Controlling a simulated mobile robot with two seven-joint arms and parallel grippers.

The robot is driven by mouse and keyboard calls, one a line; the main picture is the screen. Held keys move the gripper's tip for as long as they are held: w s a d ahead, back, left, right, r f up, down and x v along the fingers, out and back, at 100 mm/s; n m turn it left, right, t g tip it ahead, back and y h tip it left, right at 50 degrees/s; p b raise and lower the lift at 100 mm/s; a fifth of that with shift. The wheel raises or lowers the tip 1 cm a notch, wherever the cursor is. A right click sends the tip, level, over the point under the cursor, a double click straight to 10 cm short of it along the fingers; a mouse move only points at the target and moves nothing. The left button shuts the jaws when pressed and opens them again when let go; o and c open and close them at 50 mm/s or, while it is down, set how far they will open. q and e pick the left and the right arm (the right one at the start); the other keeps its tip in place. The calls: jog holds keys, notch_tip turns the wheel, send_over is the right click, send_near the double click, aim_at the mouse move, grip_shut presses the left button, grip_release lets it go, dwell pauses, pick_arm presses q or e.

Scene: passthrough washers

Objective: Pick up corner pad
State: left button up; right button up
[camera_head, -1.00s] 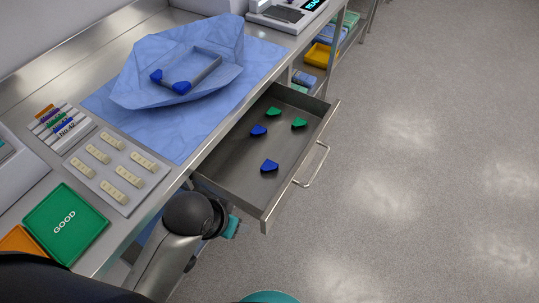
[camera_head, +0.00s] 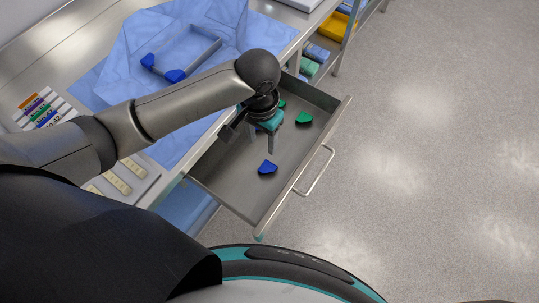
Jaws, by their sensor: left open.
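My left gripper (camera_head: 262,146) is open, pointing down over the open drawer (camera_head: 232,182). Loose corner pads lie on the drawer floor. A blue corner pad (camera_head: 267,167) lies just in front of the fingers, apart from them as far as I can see. A green corner pad (camera_head: 303,118) lies to the right of the gripper, and another green pad (camera_head: 282,104) is partly hidden behind my wrist. A second loose blue pad is hidden by the gripper and wrist. Two more blue pads (camera_head: 175,75) (camera_head: 147,60) sit on corners of the tray on the bench. My right gripper is out of view.
The tray (camera_head: 205,53) lies on blue wrap (camera_head: 128,40) on the steel bench. My left arm crosses the bench. Labelled strips (camera_head: 41,108) are at the left. The drawer's walls and handle (camera_head: 316,172) border the gripper's space. The floor at right is clear.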

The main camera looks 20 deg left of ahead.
pick_arm(q)
jog(key=b, duration=0.3)
send_over(262, 168)
jog(key=f, duration=0.9)
jog(key=shift+s+d, duration=0.1)
jog(key=shift+d, duration=0.1)
jog(key=shift+a+f+b, duration=0.15)
jog(key=shift+f+b, duration=0.7)
jog(key=shift+f, duration=2.2)
grip_shut()
